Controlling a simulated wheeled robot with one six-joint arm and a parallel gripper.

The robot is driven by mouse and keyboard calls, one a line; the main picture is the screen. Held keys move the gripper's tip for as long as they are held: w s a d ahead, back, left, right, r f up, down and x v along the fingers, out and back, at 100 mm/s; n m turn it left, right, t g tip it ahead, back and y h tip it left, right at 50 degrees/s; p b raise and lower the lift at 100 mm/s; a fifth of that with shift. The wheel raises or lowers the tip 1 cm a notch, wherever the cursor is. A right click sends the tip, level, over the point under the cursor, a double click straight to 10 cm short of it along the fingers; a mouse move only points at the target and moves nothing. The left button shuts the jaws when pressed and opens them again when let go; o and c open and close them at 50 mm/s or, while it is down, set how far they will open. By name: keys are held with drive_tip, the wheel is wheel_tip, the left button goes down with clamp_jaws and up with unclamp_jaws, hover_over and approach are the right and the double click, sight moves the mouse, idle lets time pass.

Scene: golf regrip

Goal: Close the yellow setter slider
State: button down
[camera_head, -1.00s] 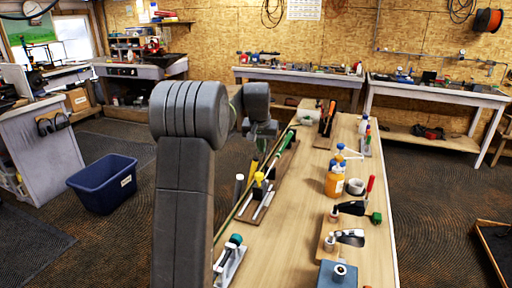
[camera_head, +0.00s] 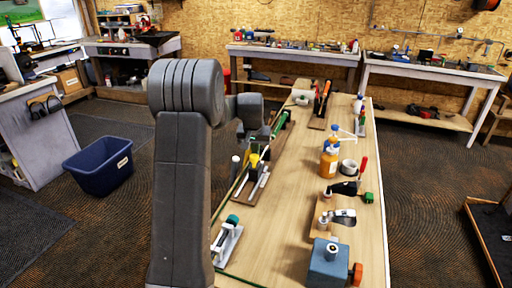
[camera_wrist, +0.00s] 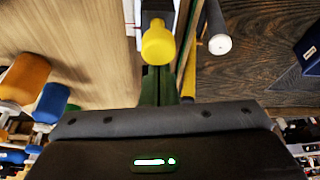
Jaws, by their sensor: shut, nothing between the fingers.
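The yellow setter slider has a yellow knob (camera_head: 254,160) on a small rail fixture along the left side of the workbench. In the wrist view the yellow knob (camera_wrist: 158,45) is straight ahead of my gripper (camera_wrist: 158,88), very close to the fingertips. I cannot tell whether they touch. My gripper (camera_head: 257,138) is shut and empty, just above and behind the knob in the head view. My arm hides part of the bench's left edge. A long green-gripped club (camera_head: 280,123) lies beside the fixture.
A teal-knobbed fixture (camera_head: 232,221) stands nearer on the bench (camera_head: 285,225). The bench middle is clear. A blue bin (camera_head: 98,168) is on the floor at left.

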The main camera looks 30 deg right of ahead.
drive_tip(key=shift+s+a+f+b, duration=0.15)
drive_tip(key=shift+s+a+b, duration=0.1)
drive_tip(key=shift+a+b, duration=0.15)
drive_tip(key=s+a+b, duration=0.2)
drive_tip(key=s+a, duration=0.1)
drive_tip(key=a, duration=0.1)
drive_tip(key=shift+s, duration=0.15)
drive_tip(key=b+v, duration=0.1)
drive_tip(key=v, duration=1.3)
drive_tip(key=shift+d, duration=0.1)
drive_tip(key=x, duration=1.1)
drive_tip(key=shift+f, duration=0.2)
